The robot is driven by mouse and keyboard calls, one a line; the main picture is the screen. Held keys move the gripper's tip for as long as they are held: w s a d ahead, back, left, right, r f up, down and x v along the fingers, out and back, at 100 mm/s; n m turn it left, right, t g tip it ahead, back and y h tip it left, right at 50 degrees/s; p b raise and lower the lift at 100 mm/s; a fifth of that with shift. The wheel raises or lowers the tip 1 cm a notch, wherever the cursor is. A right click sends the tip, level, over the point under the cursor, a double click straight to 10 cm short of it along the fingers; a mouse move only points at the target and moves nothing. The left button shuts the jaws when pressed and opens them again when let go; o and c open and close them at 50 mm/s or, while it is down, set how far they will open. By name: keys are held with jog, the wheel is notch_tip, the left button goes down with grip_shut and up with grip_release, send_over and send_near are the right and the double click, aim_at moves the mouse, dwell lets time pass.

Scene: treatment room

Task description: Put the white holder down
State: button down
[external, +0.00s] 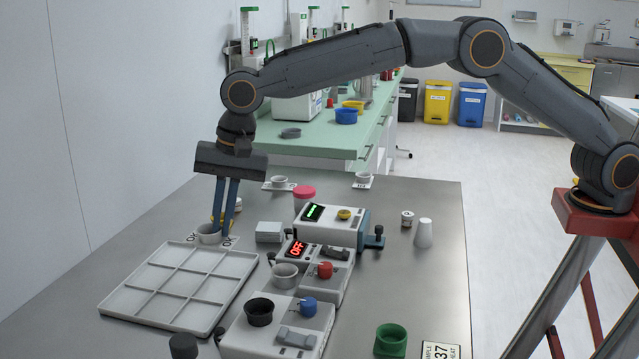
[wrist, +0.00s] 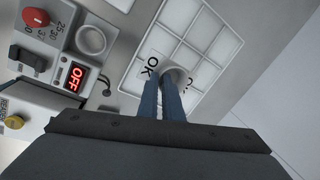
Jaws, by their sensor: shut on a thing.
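The white holder (external: 208,235) is a small round cup with an open top. It is at or just above a white card marked OK (external: 229,242), beside the far corner of the white compartment tray. My gripper (external: 221,230) points down with its two blue fingers shut on the holder's wall. In the wrist view the holder (wrist: 177,73) shows at the fingertips (wrist: 168,82), between the OK markings. The fingers hide part of it. I cannot tell whether its base touches the card.
The white compartment tray (external: 147,313) lies close by at the left. Devices with an OFF display (external: 297,250) and several cups stand to the right. A pink-lidded jar (external: 304,193) and a grey block (external: 269,232) are near.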

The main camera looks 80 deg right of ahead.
jog(key=x, duration=0.2)
jog(key=s+p+x, duration=0.1)
jog(key=x, duration=0.4)
jog(key=shift+s+d+f+p, duration=0.25)
jog(key=shift+d+f+p, duration=0.1)
jog(key=shift+f, duration=0.25)
jog(key=shift+f, duration=0.2)
jog(key=c, duration=2.4)
grip_release()
jog(key=shift+f, duration=0.15)
jog(key=o, duration=0.5)
jog(key=shift+c, duration=0.2)
